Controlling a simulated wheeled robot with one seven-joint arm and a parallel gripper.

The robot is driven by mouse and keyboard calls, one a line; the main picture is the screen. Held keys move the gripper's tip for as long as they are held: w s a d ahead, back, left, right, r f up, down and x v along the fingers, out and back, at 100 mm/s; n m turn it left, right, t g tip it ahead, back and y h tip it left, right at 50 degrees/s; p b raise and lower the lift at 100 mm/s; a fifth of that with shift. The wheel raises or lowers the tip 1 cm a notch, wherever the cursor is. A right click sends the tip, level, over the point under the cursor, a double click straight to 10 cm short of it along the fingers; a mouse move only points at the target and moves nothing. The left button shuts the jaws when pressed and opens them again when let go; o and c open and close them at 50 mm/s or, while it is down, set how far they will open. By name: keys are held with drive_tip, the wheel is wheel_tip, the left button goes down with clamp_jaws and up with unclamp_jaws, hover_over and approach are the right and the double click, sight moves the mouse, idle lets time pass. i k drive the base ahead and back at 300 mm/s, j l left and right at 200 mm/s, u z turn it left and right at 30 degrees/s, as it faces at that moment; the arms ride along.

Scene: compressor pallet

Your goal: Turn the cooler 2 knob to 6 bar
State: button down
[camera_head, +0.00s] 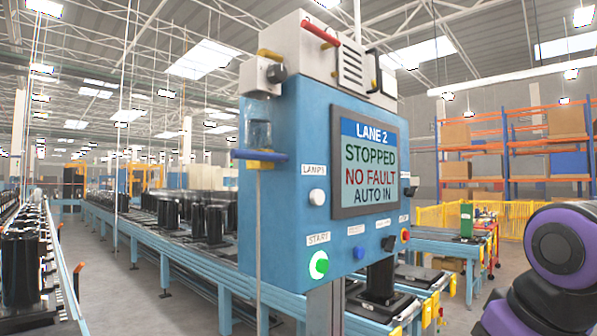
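A blue control box (285,190) stands close in front of me, its screen (370,165) reading LANE 2, STOPPED, NO FAULT, AUTO IN. A black knob (277,73) sits on a small pale block at the box's upper left. Another black knob (388,243) is on the lower front, under the screen. I cannot read any cooler 2 label or bar scale, so I cannot tell which knob, if any, is the cooler 2 knob. Part of my purple and black arm (562,250) shows at the right edge, apart from the box. My gripper is out of view.
The box front also has a white LAMPS button (317,197), a green START button (319,265) and a red-yellow button (405,236). A conveyor (185,250) with black parts runs behind. Another line (75,310) is at left. Grey floor (135,305) lies between them.

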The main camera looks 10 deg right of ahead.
sight(277, 73)
drive_tip(key=k+l+u, duration=0.1)
drive_tip(key=l, duration=0.2)
drive_tip(key=k+l, duration=0.1)
drive_tip(key=l, duration=0.2)
drive_tip(key=k, duration=1)
drive_tip(key=i+l+u, duration=0.3)
drive_tip(key=i+l, duration=0.35)
drive_tip(key=i, duration=0.2)
drive_tip(key=i+l+u, duration=0.25)
drive_tip(key=i+l, duration=0.5)
drive_tip(key=l, duration=0.1)
